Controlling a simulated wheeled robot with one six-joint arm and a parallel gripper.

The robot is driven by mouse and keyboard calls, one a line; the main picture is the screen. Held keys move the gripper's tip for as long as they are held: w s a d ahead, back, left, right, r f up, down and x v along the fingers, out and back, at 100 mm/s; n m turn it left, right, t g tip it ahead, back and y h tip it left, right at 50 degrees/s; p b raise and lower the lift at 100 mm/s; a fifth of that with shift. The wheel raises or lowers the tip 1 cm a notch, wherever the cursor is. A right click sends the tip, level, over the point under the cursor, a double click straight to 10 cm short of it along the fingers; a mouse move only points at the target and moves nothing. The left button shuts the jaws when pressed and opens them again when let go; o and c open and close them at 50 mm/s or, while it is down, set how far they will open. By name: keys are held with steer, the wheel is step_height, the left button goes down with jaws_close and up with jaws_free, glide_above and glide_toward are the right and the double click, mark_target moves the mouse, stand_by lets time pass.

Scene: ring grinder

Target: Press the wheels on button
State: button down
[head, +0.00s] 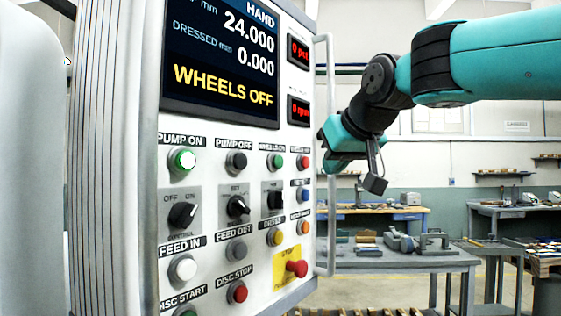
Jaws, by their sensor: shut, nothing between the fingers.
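The wheels on button is the green button (276,161) in the upper row of the panel, under a small blurred label. The display (222,60) above it reads "WHEELS OFF" in yellow. My gripper (374,184) hangs at the end of my teal arm, to the right of the panel's edge and a little lower than the button. It is shut and empty, with a clear gap to the button. My wrist overlaps the panel's right edge, and the exact fingertips are hard to make out.
A red button (304,162) sits just right of the green one, and a black pump off button (236,162) to its left. A red mushroom button (296,268) is lower down. A grey handle (330,230) runs along the panel's right edge. Workbenches stand far behind.

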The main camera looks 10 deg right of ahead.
steer(key=w+a+p, duration=0.3)
steer(key=w+a, duration=0.2)
steer(key=w, duration=0.1)
steer(key=shift+w, duration=0.2)
steer(key=shift+a+p, duration=0.15)
steer(key=shift+p, duration=0.2)
stand_by(1.7)
steer(key=shift+w+a, duration=0.25)
steer(key=shift+w, duration=0.1)
steer(key=shift+w+a+p, duration=0.3)
steer(key=shift+w+p, duration=0.1)
stand_by(0.7)
stand_by(0.4)
steer(key=shift+s+d+b, duration=0.55)
steer(key=shift+s+b, duration=0.05)
steer(key=shift+s, duration=0.15)
steer(key=shift+s+d+b, duration=0.65)
steer(key=shift+s+d, duration=0.15)
steer(key=shift+s, duration=0.2)
steer(key=shift+s+d+b, duration=0.65)
steer(key=shift+s+d, duration=0.15)
steer(key=shift+s, duration=0.15)
